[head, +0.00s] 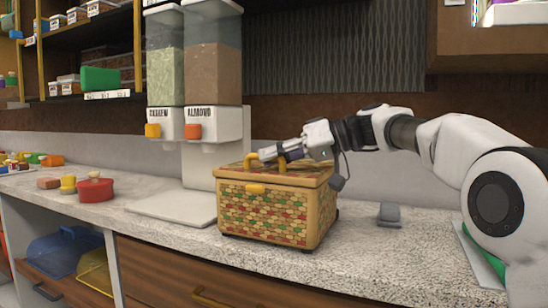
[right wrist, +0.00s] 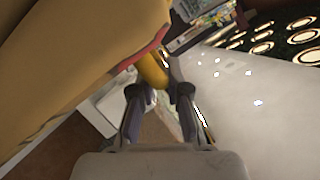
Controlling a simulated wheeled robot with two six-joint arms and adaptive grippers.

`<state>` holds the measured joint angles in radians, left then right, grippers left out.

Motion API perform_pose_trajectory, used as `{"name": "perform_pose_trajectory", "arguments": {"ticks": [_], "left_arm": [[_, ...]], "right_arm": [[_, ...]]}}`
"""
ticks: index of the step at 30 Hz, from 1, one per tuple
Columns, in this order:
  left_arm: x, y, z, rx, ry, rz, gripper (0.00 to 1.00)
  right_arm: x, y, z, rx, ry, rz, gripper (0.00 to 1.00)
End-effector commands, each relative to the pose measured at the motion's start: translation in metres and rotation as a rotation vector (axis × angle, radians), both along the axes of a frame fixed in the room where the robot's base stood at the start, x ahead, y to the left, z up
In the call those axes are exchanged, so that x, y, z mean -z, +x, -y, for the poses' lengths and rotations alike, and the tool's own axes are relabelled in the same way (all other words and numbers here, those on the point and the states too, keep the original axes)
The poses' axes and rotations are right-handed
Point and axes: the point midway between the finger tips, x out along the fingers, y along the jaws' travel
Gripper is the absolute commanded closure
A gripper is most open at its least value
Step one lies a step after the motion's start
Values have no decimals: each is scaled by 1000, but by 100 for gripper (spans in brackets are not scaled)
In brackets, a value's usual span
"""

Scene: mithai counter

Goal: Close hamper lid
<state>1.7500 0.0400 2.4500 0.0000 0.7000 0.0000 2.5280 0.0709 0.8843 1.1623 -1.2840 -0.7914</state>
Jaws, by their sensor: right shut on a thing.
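The hamper (head: 262,215) is a woven box in yellow, red and green, standing on the counter in the head view. Its tan lid (head: 300,178) lies down over the box, looking level; a small gap cannot be ruled out. A yellow handle (head: 283,164) rises from the lid, and a yellow clasp (head: 255,189) is on the front. My right gripper (head: 268,154) is at the lid handle, shut on it. In the right wrist view, the yellow handle (right wrist: 152,70) shows at the fingertips (right wrist: 160,93), beside the tan lid (right wrist: 70,60). My left gripper is out of view.
Cashew and almond dispensers (head: 213,125) stand behind the hamper, with a white base plate (head: 172,207) to its left. A red round tin (head: 95,190) is further left. A small grey object (head: 388,213) lies right of the hamper. The counter front (head: 360,262) is clear.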

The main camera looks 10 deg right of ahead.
Motion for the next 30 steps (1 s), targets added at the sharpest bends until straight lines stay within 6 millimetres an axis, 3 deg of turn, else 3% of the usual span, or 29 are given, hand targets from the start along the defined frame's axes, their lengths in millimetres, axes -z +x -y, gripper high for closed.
{"name": "perform_pose_trajectory", "arguments": {"ticks": [2, 3, 14, 17, 24, 30], "left_arm": [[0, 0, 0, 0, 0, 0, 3], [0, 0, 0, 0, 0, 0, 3], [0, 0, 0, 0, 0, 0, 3], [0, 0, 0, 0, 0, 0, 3], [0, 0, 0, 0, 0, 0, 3], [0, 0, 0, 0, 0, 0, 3]], "right_arm": [[3, 0, -1, -1, -3, -5, 100], [3, 0, -1, -1, -3, -6, 74], [0, -2, 5, 0, 0, -4, 74], [-6, -7, 19, 1, 3, -3, 74], [-25, -28, 74, 1, 1, -1, 74], [-34, -39, 102, -1, 0, -4, 74]]}}
